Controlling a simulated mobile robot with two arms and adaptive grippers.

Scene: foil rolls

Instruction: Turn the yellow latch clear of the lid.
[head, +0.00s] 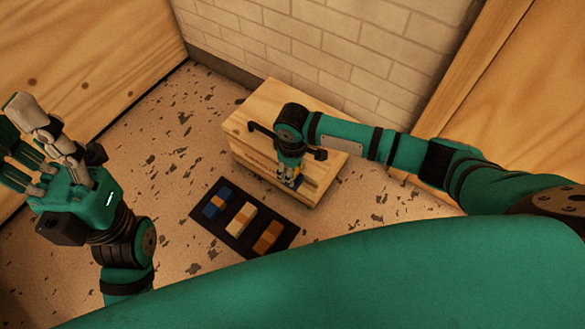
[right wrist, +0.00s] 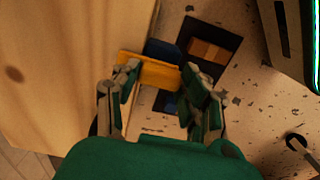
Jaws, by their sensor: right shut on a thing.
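A light wooden box (head: 258,103) stands on the floor by the brick wall, its lid on top with a dark bar handle (head: 262,130). My right gripper (head: 291,174) reaches down at the box's front side, and its arm hides part of the lid. In the right wrist view the yellow latch (right wrist: 150,70) lies between the two fingers of my right gripper (right wrist: 160,88), which is shut on it. Whether the latch overlaps the lid cannot be told. My left gripper (head: 30,145) is open and empty, far left of the box.
A dark mat (head: 226,219) lies on the speckled floor in front of the box. It carries a blue block (head: 215,203), a cream block (head: 241,218) and an orange block (head: 267,237). Wooden panels (head: 85,60) stand left and right. The floor left of the mat is clear.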

